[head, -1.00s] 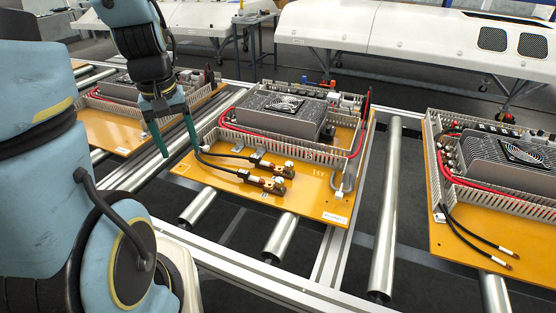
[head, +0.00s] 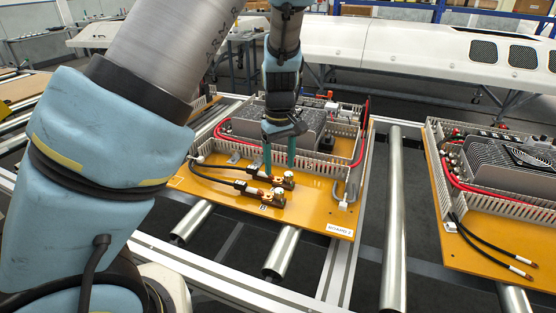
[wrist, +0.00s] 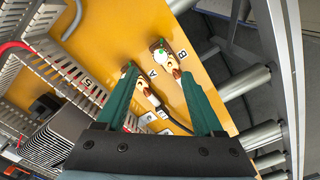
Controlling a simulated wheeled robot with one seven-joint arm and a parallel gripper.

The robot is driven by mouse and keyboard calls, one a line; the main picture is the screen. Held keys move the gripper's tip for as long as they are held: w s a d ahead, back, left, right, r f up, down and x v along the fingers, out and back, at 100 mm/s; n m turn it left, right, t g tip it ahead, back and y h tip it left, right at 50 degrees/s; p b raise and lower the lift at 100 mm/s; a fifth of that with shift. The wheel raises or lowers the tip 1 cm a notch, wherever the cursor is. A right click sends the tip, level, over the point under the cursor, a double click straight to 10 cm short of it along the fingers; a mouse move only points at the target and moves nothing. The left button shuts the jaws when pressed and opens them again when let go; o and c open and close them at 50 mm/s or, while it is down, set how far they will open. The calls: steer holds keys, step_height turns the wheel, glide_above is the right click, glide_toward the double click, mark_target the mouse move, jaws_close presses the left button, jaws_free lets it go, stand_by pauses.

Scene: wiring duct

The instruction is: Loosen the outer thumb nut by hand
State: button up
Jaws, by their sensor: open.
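Two brass terminals with thumb nuts sit near the front of the orange board, the rear one (head: 288,179) and the front one (head: 277,199), each with a black cable lug. In the wrist view, the terminal marked B (wrist: 159,51) shows a pale nut with a green spot. The terminal marked A is mostly hidden by the left finger. My gripper (head: 280,164) is open with green fingers pointing down above the rear terminal. In the wrist view my gripper (wrist: 156,70) holds nothing between its fingers. I cannot tell whether a fingertip touches a terminal.
Slotted grey duct (head: 228,146) and a red cable (head: 224,129) lie behind the terminals, around a finned unit with a fan. Metal rollers (head: 393,230) separate this board from another board (head: 490,225).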

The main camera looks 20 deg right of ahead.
mark_target(280, 190)
step_height(280, 190, down, 10)
steer(key=shift+r+p, duration=0.1)
steer(key=shift+p, duration=0.4)
jaws_close()
stand_by(0.9)
stand_by(1.1)
